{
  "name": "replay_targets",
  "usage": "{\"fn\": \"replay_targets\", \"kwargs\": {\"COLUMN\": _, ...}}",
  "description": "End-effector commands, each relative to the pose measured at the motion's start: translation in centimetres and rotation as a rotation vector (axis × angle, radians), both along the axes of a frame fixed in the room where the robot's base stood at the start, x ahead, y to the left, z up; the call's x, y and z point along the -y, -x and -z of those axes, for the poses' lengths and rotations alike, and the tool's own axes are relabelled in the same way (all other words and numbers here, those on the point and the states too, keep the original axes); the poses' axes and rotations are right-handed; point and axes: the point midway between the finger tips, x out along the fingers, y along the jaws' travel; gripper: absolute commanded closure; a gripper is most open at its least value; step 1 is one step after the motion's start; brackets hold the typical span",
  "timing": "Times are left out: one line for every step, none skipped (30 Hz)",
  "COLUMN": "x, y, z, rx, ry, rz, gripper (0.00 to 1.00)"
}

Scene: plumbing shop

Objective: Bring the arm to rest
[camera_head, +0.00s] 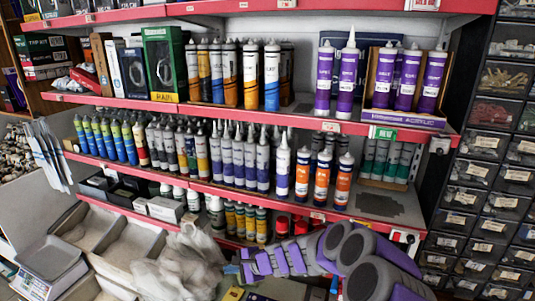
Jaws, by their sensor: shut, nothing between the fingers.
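My arm, grey with purple parts, reaches in from the lower right corner. Its rounded joints are in front of the lowest shelf. The arm's narrow end points left, and my gripper (238,267) is at that end, small and hard to make out in detail. It is shut and holds nothing. It is in front of the shelving, just right of a crumpled pale plastic bag.
Red-edged shelves (235,107) hold several rows of sealant tubes. The pale bag (180,268) and grey bins (120,240) are at lower left, with a scale (50,257) beside them. Small-parts drawers (483,170) line the right side.

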Motion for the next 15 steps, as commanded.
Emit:
{"fn": "replay_targets", "kwargs": {"x": -0.5, "y": 1.4, "z": -2.4, "rx": 0.035, "ry": 0.002, "rz": -0.063, "gripper": 1.0}}
{"fn": "replay_targets", "kwargs": {"x": -0.8, "y": 2.4, "z": -3.5, "rx": 0.051, "ry": 0.004, "rz": -0.102, "gripper": 1.0}}
{"fn": "replay_targets", "kwargs": {"x": -1.1, "y": 3.6, "z": -5.0, "rx": 0.077, "ry": 0.009, "rz": -0.156, "gripper": 1.0}}
{"fn": "replay_targets", "kwargs": {"x": -1.2, "y": 4.6, "z": -5.9, "rx": 0.094, "ry": 0.017, "rz": -0.193, "gripper": 1.0}}
{"fn": "replay_targets", "kwargs": {"x": -1.3, "y": 5.5, "z": -6.9, "rx": 0.111, "ry": 0.024, "rz": -0.229, "gripper": 1.0}}
{"fn": "replay_targets", "kwargs": {"x": -1.3, "y": 6.9, "z": -8.1, "rx": 0.134, "ry": 0.037, "rz": -0.278, "gripper": 1.0}}
{"fn": "replay_targets", "kwargs": {"x": -1.3, "y": 8.0, "z": -8.8, "rx": 0.147, "ry": 0.048, "rz": -0.314, "gripper": 1.0}}
{"fn": "replay_targets", "kwargs": {"x": -1.2, "y": 9.2, "z": -9.5, "rx": 0.16, "ry": 0.058, "rz": -0.351, "gripper": 1.0}}
{"fn": "replay_targets", "kwargs": {"x": -1.0, "y": 10.5, "z": -10.5, "rx": 0.181, "ry": 0.076, "rz": -0.397, "gripper": 1.0}}
{"fn": "replay_targets", "kwargs": {"x": -0.7, "y": 11.5, "z": -11.0, "rx": 0.195, "ry": 0.093, "rz": -0.429, "gripper": 1.0}}
{"fn": "replay_targets", "kwargs": {"x": -0.4, "y": 12.6, "z": -11.5, "rx": 0.208, "ry": 0.11, "rz": -0.462, "gripper": 1.0}}
{"fn": "replay_targets", "kwargs": {"x": 0.0, "y": 14.1, "z": -12.2, "rx": 0.222, "ry": 0.131, "rz": -0.507, "gripper": 1.0}}
{"fn": "replay_targets", "kwargs": {"x": 0.4, "y": 15.2, "z": -12.6, "rx": 0.231, "ry": 0.15, "rz": -0.541, "gripper": 1.0}}
{"fn": "replay_targets", "kwargs": {"x": 0.8, "y": 16.3, "z": -12.9, "rx": 0.238, "ry": 0.17, "rz": -0.571, "gripper": 1.0}}
{"fn": "replay_targets", "kwargs": {"x": 1.5, "y": 17.7, "z": -13.4, "rx": 0.252, "ry": 0.199, "rz": -0.609, "gripper": 1.0}}
